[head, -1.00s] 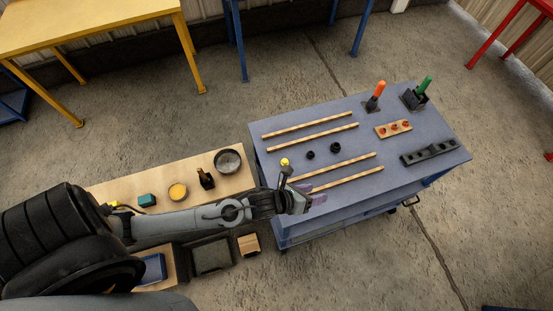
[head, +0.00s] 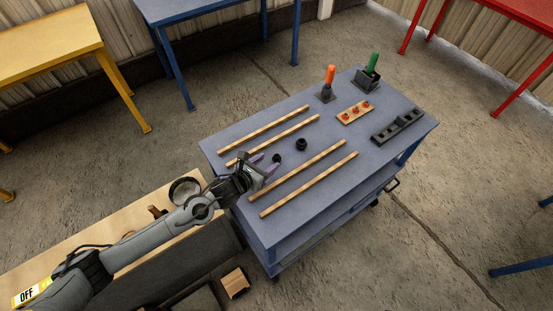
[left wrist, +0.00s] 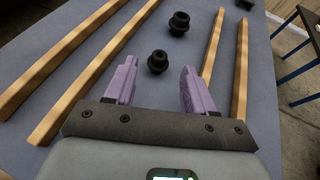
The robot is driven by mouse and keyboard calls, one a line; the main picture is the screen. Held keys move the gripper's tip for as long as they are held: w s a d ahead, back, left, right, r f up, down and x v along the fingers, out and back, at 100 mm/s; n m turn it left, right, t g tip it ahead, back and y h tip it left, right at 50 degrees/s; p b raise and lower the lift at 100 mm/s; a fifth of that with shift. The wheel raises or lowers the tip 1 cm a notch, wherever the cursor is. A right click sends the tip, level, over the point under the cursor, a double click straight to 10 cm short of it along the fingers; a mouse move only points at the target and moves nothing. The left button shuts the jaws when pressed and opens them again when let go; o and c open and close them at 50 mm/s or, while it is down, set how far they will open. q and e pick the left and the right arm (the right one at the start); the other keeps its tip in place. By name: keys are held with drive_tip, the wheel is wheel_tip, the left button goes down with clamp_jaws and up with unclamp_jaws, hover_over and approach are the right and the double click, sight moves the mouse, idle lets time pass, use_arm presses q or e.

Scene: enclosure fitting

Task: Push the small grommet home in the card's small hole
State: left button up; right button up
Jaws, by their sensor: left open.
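The small black grommet (head: 277,158) stands on the blue-grey trolley top between two pairs of wooden strips. A larger black grommet (head: 301,144) stands beyond it to the right. My left gripper (head: 265,168) is open and empty, close beside the small grommet. In the left wrist view the small grommet (left wrist: 157,62) shows just beyond the gap between the purple fingertips, with the larger grommet (left wrist: 179,23) farther out. I cannot tell whether a finger touches it. I cannot make out a card with holes in these views. My right gripper is not in view.
Wooden strips (head: 302,178) lie on both sides of the grommets. A wooden block with red pieces (head: 355,112), a black slotted block (head: 398,126) and orange-handled (head: 329,77) and green-handled (head: 372,64) tools stand toward the far right. The trolley top (head: 340,205) is clear near its front.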

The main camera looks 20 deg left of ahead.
sight(276, 156)
use_arm(q)
drive_tip(key=shift+x, duration=3.3)
drive_tip(key=shift+s, duration=0.1)
drive_tip(key=c, duration=0.9)
